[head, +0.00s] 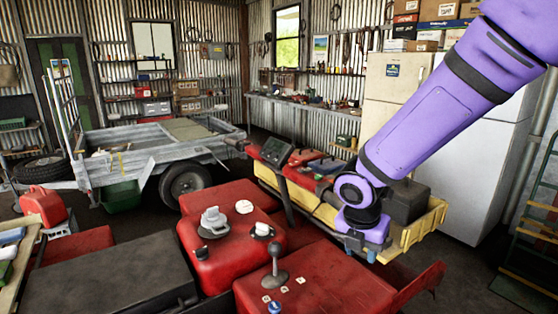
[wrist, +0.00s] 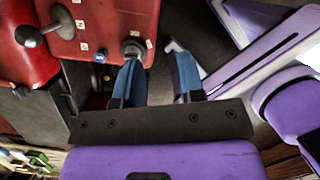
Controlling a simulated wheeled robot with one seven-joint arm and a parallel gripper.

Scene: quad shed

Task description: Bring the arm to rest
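My purple arm reaches down from the upper right of the head view to the centre right. My gripper (head: 360,251) hangs at its end, pointing down beside a yellow-sided rack. In the wrist view my gripper (wrist: 158,76) has its two blue fingers well apart, with nothing seen held between them. Near the left finger is a small grey knob (wrist: 133,48) on a red panel (wrist: 92,20); I cannot tell whether they touch. The fingertips are small and partly hidden in the head view.
A red vehicle body (head: 320,292) with a lever (head: 275,268) fills the front. The yellow-sided rack (head: 420,230) carries a dark box (head: 407,202). A white fridge (head: 465,165) stands behind my arm. A metal trailer (head: 150,148) and a workbench (head: 300,108) are farther back.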

